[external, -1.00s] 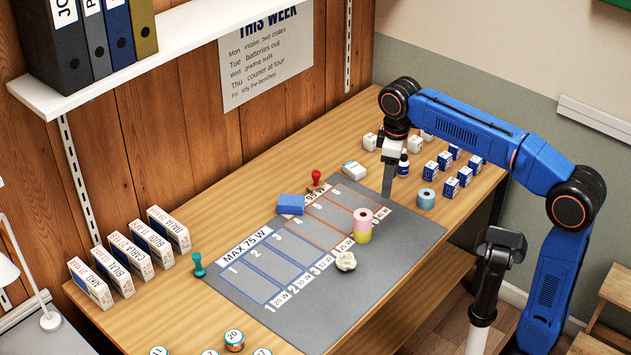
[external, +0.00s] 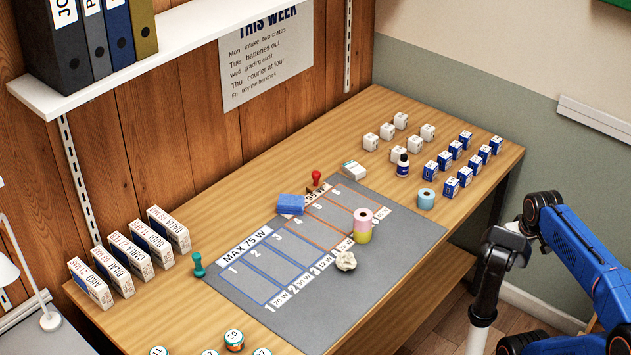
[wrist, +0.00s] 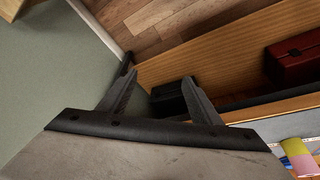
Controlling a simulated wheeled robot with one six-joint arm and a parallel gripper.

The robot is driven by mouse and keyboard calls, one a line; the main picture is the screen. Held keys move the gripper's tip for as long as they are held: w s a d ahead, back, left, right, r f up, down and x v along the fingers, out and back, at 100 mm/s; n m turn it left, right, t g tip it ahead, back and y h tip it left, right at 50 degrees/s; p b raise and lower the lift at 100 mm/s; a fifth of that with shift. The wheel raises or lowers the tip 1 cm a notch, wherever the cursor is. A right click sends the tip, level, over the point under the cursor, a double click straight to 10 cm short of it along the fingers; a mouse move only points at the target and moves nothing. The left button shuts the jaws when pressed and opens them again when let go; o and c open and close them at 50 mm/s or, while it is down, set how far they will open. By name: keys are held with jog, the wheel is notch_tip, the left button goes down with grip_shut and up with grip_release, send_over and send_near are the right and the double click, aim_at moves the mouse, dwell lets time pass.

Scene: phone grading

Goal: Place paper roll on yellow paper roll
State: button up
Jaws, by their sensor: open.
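A pink paper roll (external: 363,217) sits on top of a yellow paper roll (external: 362,236) on the grey mat (external: 400,240), toward its right edge. The two stand upright as one stack. The stack also shows at the lower right corner of the wrist view, with a pink part (wrist: 294,147) and a yellow part (wrist: 303,164). A light blue paper roll (external: 426,199) stands alone on the table right of the mat. My gripper (wrist: 158,88) is open with nothing between its fingers, away from the table. In the external view my arm is at the right edge and its fingertips are not visible.
Blue-and-white boxes (external: 452,187) and white cubes (external: 387,131) stand in rows at the table's far right.

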jog(key=shift+m, duration=0.8)
jog(key=s+d+f, duration=0.2)
jog(key=f, duration=0.1)
jog(key=shift+s+f, duration=0.3)
